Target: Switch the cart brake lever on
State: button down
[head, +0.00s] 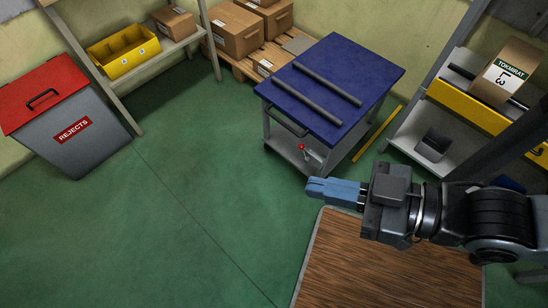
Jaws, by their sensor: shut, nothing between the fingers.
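The cart (372,75) has a blue top with two grey bars (305,103) lying on it and a grey frame with a lower shelf. Its brake lever (303,148), with a red knob on a light metal part, is low at the cart's near side, below the push handle (284,122). My gripper (310,187) has blue fingers, shut and empty, pointing left. In the picture it is just below the lever and apart from it; the depth between them is hard to tell.
A wood-topped surface (345,260) lies below my arm. A grey rejects bin (75,120) with a red lid stands at left. Cartons (236,30) sit on a pallet behind. Green floor (200,190) is clear at centre-left.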

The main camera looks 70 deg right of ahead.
aim_at(301, 146)
jog(key=u, duration=0.5)
jog(key=i+j+z, duration=0.1)
jog(key=i+z, duration=0.35)
jog(key=i, duration=0.7)
jog(key=i+l+u, duration=0.15)
jog(key=i+u, duration=0.3)
jog(key=i, duration=0.35)
jog(key=i+j+u, duration=0.15)
jog(key=i+u, duration=0.45)
jog(key=u, duration=0.2)
jog(key=i+u, duration=0.6)
jog(key=i+z, duration=0.1)
jog(key=z, duration=4.55)
